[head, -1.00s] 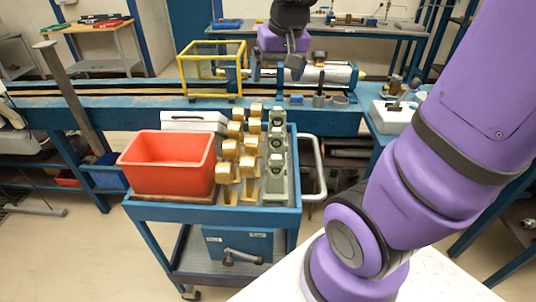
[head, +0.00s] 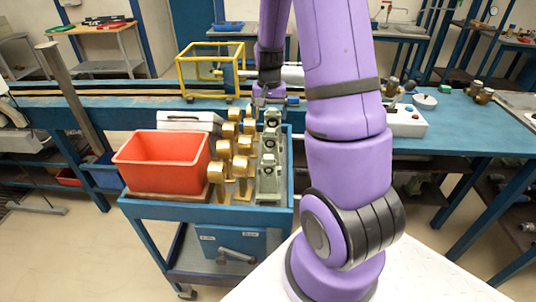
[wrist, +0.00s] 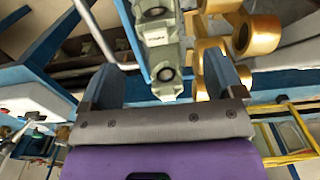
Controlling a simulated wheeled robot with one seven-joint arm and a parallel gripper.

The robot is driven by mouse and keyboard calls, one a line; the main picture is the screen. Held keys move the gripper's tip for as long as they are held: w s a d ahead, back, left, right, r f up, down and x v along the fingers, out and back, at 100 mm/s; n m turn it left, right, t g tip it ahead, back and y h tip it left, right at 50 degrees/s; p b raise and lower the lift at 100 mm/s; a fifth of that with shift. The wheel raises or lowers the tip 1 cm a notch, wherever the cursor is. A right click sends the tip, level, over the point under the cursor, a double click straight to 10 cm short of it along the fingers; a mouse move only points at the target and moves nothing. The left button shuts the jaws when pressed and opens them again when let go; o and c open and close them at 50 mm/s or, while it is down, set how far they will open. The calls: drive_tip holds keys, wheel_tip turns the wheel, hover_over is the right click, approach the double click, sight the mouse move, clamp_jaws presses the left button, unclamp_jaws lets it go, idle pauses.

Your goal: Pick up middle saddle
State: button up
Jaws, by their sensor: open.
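Three grey-green saddles stand in a row on the right side of the cart top in the head view. The middle saddle (head: 269,151) stands between the near saddle (head: 268,178) and the far saddle (head: 271,122). My gripper (head: 260,103) is above and just behind the far end of this row. In the wrist view my gripper (wrist: 160,62) has its two fingers spread wide and holds nothing. Saddles show between and beyond the fingers, one close to the palm (wrist: 163,72) and another at the top edge; I cannot tell surely which is the middle one.
Several brass-coloured pieces (head: 240,166) stand close to the left of the saddles. A red bin (head: 160,161) and a white case (head: 188,121) are further left on the cart (head: 160,210). A blue bench (head: 440,135) with a yellow frame (head: 182,72) lies behind.

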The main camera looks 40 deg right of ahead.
sight(270, 130)
drive_tip(key=shift+s+d+f, duration=0.1)
drive_tip(key=shift+f, duration=2.3)
drive_tip(key=shift+s+d+f, duration=0.1)
drive_tip(key=shift+f, duration=2.3)
clamp_jaws()
